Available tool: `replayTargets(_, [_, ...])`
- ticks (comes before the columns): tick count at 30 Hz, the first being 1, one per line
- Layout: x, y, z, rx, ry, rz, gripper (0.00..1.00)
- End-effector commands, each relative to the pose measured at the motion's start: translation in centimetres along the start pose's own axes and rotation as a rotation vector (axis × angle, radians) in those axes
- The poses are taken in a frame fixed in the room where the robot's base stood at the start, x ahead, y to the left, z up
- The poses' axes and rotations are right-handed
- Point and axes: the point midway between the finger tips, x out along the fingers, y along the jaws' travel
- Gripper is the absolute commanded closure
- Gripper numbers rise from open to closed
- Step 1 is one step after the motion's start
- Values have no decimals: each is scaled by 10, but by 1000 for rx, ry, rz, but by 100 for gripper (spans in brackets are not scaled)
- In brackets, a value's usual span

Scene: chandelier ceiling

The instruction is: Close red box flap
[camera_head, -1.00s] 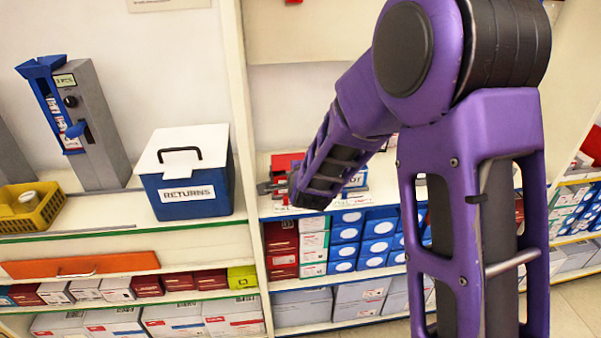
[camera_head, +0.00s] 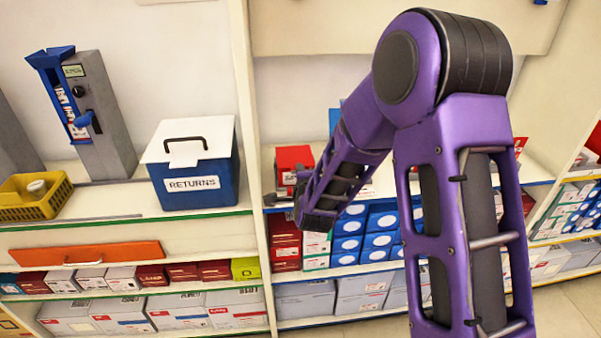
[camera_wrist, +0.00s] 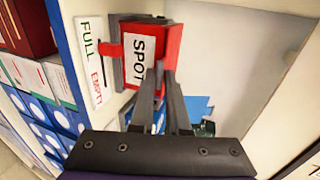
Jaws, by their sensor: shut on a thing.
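The red box (camera_head: 294,160) stands on the middle shelf, just right of the upright post, partly behind my gripper. In the wrist view the red box (camera_wrist: 174,45) carries a white "SPOT" label and a red tab on its left side. My gripper (camera_wrist: 163,72) has its two dark fingers close together against the box's lower edge beside the label. It is shut on a red part there, apparently the flap; the fingers hide the gripped edge. In the head view my gripper (camera_head: 288,188) is small and partly hidden by my forearm.
A "FULL / EMPTY" strip (camera_wrist: 92,55) runs beside the box. A blue piece (camera_wrist: 198,106) lies behind the fingers. The blue RETURNS box (camera_head: 195,185) and a yellow basket (camera_head: 35,197) stand left of the post. Blue boxes (camera_head: 380,222) fill the shelf below.

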Motion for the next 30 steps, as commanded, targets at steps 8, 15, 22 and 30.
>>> replayTargets(8, [0, 0, 0, 0, 0, 1, 52])
replayTargets(15, [0, 0, 0, 0, 0, 1, 52])
replayTargets(22, [-25, -1, 0, -1, 0, 0, 52])
replayTargets(30, [-83, -2, 0, -1, 0, 0, 52])
